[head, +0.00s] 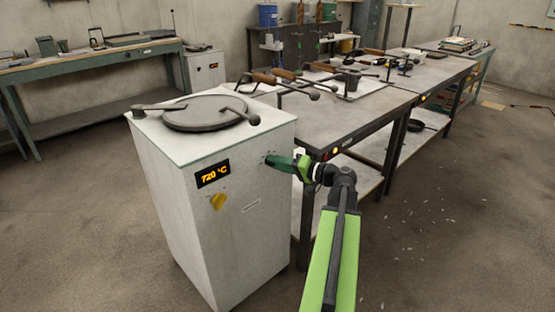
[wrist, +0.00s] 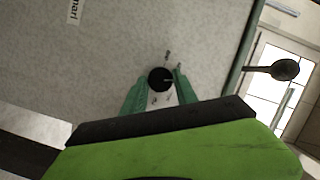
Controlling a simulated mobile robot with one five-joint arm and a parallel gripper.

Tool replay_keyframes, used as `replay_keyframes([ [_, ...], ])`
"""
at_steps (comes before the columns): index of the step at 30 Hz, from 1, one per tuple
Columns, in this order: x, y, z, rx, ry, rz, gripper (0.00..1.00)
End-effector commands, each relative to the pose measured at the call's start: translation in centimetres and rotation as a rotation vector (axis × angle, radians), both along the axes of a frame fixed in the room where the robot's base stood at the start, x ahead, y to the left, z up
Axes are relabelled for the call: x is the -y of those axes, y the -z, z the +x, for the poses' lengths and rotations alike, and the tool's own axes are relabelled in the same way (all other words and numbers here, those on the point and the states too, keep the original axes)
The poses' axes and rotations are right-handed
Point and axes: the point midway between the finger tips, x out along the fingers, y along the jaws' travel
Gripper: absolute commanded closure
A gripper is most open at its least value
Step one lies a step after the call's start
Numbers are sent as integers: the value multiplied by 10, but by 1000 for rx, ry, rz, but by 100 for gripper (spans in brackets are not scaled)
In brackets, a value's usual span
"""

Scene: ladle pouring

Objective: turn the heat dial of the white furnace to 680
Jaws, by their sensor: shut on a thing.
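The white furnace (head: 240,245) stands in front with its display (head: 212,173) reading 720 °C. Small tick marks surround the dial. Its pointer setting is too small to read.
A round lid (head: 203,113) with handles covers the furnace top. A metal workbench (head: 350,125) with ladles and tools stands close on the right. A green-framed bench (head: 85,66) is at the back left. The floor at right is open, with scattered light bits.

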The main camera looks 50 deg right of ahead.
Motion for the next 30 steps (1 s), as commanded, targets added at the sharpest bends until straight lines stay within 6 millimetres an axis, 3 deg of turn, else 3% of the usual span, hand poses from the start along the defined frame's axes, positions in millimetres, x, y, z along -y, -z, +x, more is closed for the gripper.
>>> replay_keyframes([
  [15,-4,-4,1,-27,-6,-379,100],
  [30,-4,-3,1,-34,-7,-479,100],
])
